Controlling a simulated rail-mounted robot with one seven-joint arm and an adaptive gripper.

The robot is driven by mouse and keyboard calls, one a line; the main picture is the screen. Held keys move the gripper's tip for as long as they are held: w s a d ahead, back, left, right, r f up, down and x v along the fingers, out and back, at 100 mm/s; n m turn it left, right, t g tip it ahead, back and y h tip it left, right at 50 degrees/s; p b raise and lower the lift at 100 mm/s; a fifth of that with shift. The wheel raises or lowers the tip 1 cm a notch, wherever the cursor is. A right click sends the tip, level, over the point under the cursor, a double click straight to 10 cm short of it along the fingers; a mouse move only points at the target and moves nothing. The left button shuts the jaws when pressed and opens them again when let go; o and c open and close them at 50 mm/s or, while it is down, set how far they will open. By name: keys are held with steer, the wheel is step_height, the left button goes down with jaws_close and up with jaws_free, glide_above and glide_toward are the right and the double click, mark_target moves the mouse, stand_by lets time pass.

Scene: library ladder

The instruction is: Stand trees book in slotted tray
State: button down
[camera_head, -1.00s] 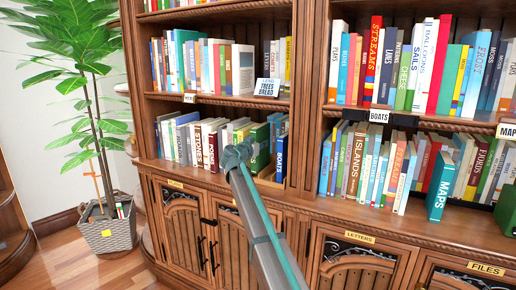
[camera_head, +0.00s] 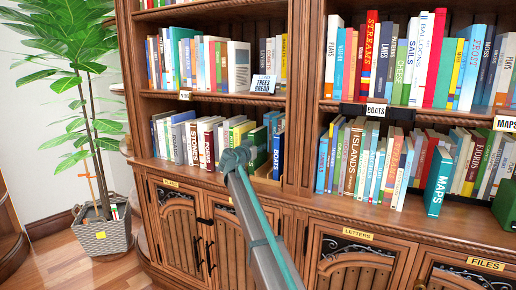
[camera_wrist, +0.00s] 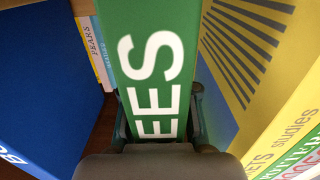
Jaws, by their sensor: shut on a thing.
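The trees book (camera_wrist: 152,70) is green with white letters, of which "EES" shows in the wrist view. My gripper (camera_wrist: 158,118) is shut on its spine, one finger on each side. In the head view my gripper (camera_head: 236,160) is at the left bay's lower shelf, in front of the books. A light wooden tray (camera_head: 266,180) shows there, partly hidden by my arm. A blue book (camera_head: 277,156) stands at its right end; a blue cover (camera_wrist: 40,80) is left of the trees book in the wrist view. Whether the trees book's bottom touches the tray is hidden.
A yellow book (camera_wrist: 265,60) is close on the right in the wrist view. Pale books (camera_wrist: 97,50) stand behind on the left. A row of books (camera_head: 190,143) fills the shelf left of my gripper. A wooden upright (camera_head: 303,120) separates the bays.

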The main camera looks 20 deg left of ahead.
steer(key=c, duration=0.8)
jaws_free()
steer(key=s, duration=1.2)
steer(key=shift+a+r, duration=0.35)
steer(key=shift+a, duration=0.05)
